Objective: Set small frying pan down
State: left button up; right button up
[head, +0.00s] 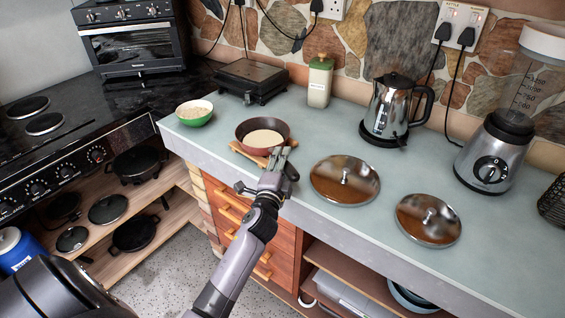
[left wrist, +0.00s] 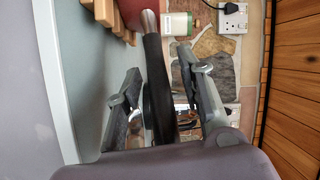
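The small frying pan (head: 247,130) is dark red with a pale, round patch inside. It appears to rest level on a slatted wooden trivet (head: 238,148) near the counter's front edge. In the left wrist view the pan's red side (left wrist: 131,12) and black handle (left wrist: 155,75) show, with the trivet (left wrist: 103,14) beside it. My left gripper (head: 282,152) is at the handle. In the left wrist view its fingers (left wrist: 158,78) stand apart on either side of the handle, with gaps showing. My right gripper is not in view.
A green bowl (head: 194,120) stands left of the pan and a black grill (head: 250,80) behind it. Two metal lids (head: 325,185) (head: 440,236) lie to the right. A jar (head: 319,88), kettle (head: 390,112) and blender (head: 487,155) stand along the back.

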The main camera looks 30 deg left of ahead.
pick_arm(q)
jog(key=shift+r, duration=0.1)
jog(key=b+v, duration=0.1)
jog(key=v, duration=1.1)
jog(key=shift+b, duration=0.4)
jog(key=s+d+f+n+g+h, duration=0.1)
jog(key=s+d+f+g+h, duration=0.15)
jog(key=f, duration=0.95)
jog(key=s+d+f+n+g+h, duration=0.1)
jog(key=s+d+f+g, duration=0.2)
jog(key=f, duration=0.9)
jog(key=s+d+f+n+g+h, duration=0.1)
jog(key=s+d+f+n+g, duration=0.15)
jog(key=f, duration=0.95)
jog(key=s+d+f+n+g, duration=0.1)
jog(key=s+f+n+g, duration=0.15)
jog(key=s+f, duration=1)
jog(key=s+f+n+g, duration=0.1)
jog(key=s+f+g, duration=0.2)
jog(key=s, duration=0.7)
jog(key=s+f+n+g+h, duration=0.1)
jog(key=s+f+g, duration=0.2)
jog(key=s, duration=0.8)
notch_tip(320, 180, down, 2)
jog(key=shift+s+a+f+n, duration=0.2)
jog(key=shift+s+a+n, duration=0.1)
jog(key=shift+a+n, duration=0.15)
